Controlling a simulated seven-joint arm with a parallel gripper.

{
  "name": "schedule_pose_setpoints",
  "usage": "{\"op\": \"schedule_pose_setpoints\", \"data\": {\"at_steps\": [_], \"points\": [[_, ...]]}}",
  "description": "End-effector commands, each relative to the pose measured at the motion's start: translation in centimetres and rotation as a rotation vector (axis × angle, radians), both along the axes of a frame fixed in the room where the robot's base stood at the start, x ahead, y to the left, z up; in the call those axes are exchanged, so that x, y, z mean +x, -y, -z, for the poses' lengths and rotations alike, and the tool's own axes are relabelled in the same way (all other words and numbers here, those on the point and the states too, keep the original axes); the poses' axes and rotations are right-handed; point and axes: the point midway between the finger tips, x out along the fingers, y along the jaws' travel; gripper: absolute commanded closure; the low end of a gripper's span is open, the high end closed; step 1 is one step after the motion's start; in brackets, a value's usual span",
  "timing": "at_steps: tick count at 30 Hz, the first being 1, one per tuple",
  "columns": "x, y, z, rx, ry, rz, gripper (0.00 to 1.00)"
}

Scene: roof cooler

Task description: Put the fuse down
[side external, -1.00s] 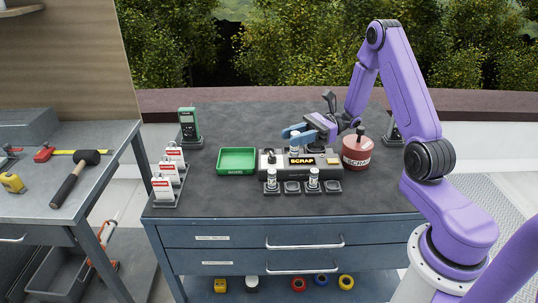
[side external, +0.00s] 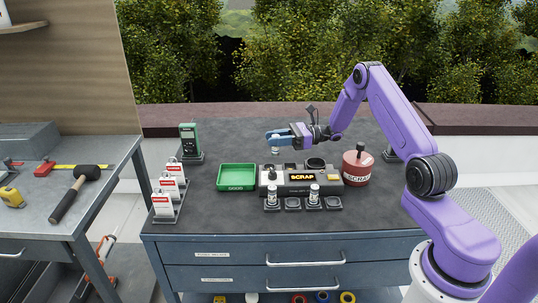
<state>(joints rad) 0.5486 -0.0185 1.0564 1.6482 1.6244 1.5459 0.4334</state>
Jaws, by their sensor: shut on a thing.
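My gripper (side external: 275,140) is shut on a small pale fuse (side external: 275,151), which hangs below the fingers, mostly hidden. It is held above the bench behind the grey tester (side external: 300,188), whose display reads SCRAP. A green tray (side external: 222,186) stands left of the tester. A red canister (side external: 357,165) labelled SCRAP, with a dark knob on top, stands right of it. Two other fuses stand in holders in front of the tester, a left one (side external: 271,195) and a right one (side external: 314,193).
Two holders, one between the fuses (side external: 292,203) and one at the right (side external: 333,203), look empty. A dark round cup (side external: 316,163) is behind the tester. Red-and-white tags (side external: 168,187) and a green meter (side external: 189,137) stand at the left. The bench (side external: 225,150) is clear behind the tray.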

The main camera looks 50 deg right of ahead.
Motion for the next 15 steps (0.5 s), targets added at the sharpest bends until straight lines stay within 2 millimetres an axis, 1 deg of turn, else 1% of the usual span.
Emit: {"op": "schedule_pose_setpoints", "data": {"at_steps": [1,6,9,15], "points": [[0.6,0.1,0.9,0.001,-0.002,-0.001,1.00],[2.3,0.4,3.0,0.001,-0.001,0.000,1.00],[3.0,0.6,3.7,0.000,0.000,0.000,1.00],[3.6,0.7,4.5,0.000,0.000,0.001,1.00]]}}
